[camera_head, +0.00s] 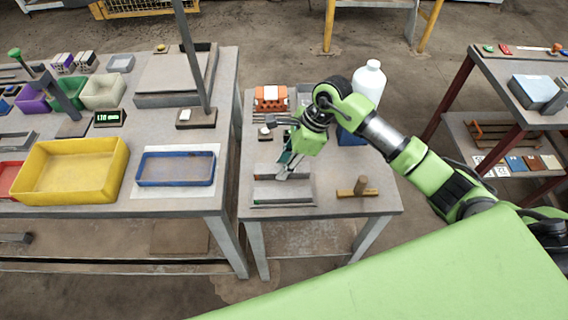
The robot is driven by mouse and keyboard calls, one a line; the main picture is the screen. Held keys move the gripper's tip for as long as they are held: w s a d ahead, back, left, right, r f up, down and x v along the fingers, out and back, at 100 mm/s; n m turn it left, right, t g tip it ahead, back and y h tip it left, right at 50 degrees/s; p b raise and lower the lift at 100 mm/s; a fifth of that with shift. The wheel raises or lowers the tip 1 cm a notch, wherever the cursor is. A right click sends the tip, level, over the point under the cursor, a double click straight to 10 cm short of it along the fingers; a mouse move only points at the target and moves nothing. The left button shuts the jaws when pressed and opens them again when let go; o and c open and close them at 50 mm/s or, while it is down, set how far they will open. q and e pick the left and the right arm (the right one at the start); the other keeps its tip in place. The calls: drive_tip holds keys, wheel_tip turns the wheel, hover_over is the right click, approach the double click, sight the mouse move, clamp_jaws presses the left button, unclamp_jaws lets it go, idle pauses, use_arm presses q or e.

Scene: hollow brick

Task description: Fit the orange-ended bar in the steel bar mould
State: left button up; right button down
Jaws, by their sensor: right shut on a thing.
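The steel bar mould (283,194) lies near the front left of the middle table, a low grey tray with long slots. A thin dark and green strip shows along its front side. My right gripper (285,172) reaches down over the back of the mould from the right. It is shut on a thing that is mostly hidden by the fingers. Whether the held thing touches the mould is too small to tell. My left gripper is not in view.
An orange block (271,98), a white bottle (369,82) and a blue item (351,137) stand behind. A wooden piece with a peg (358,189) lies right of the mould. The left bench holds a yellow tray (70,170) and a blue tray (176,169).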

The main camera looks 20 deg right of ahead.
drive_tip(key=shift+f+b, duration=0.35)
drive_tip(key=shift+f, duration=0.05)
drive_tip(key=c, duration=1.6)
unclamp_jaws()
drive_tip(key=v, duration=1.2)
